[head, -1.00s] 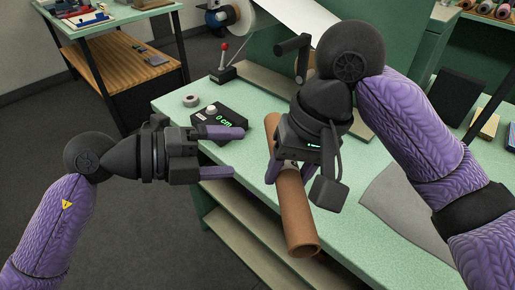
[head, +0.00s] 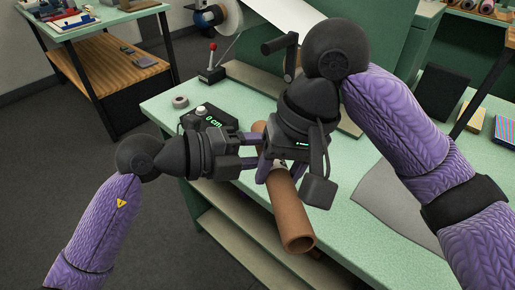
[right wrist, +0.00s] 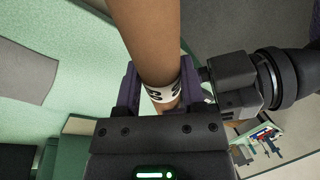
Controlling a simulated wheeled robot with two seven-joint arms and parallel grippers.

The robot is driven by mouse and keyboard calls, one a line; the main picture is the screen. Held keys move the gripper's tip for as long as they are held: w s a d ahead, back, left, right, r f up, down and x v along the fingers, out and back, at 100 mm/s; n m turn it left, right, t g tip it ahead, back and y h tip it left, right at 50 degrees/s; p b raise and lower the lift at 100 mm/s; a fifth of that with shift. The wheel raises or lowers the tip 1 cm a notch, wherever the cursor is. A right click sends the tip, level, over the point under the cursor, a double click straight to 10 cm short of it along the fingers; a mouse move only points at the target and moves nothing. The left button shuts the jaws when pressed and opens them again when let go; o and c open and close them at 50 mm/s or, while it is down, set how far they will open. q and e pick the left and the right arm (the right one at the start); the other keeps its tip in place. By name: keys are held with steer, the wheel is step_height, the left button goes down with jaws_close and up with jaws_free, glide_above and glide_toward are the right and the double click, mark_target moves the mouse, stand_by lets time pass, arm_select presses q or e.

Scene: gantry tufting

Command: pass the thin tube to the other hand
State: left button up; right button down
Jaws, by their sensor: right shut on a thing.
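The thin tube is a brown cardboard tube (head: 289,215) with a white, black-marked band, held aslant over the green table. My right gripper (head: 275,166) is shut on it near the band. The right wrist view shows the tube (right wrist: 150,40) between purple fingers (right wrist: 158,95), with the band (right wrist: 165,92) at the grip. My left gripper (head: 255,150) comes in from the left, its fingers at the tube's side just beside my right gripper. Its fingertips are partly hidden, so I cannot tell whether they close on the tube.
On the green table (head: 335,235) are a display box (head: 208,120) reading 0 cm, a grey tape roll (head: 180,101) and a red-knobbed lever (head: 212,62). A grey sheet (head: 395,200) lies at right. Another bench (head: 100,20) stands back left.

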arm_select(q)
steer(key=shift+f, duration=0.15)
steer(key=shift+c, duration=1.1)
arm_select(e)
steer(key=shift+w, duration=0.1)
arm_select(q)
jaws_close()
arm_select(e)
steer(key=shift+c, duration=0.5)
jaws_free()
steer(key=shift+r, duration=0.1)
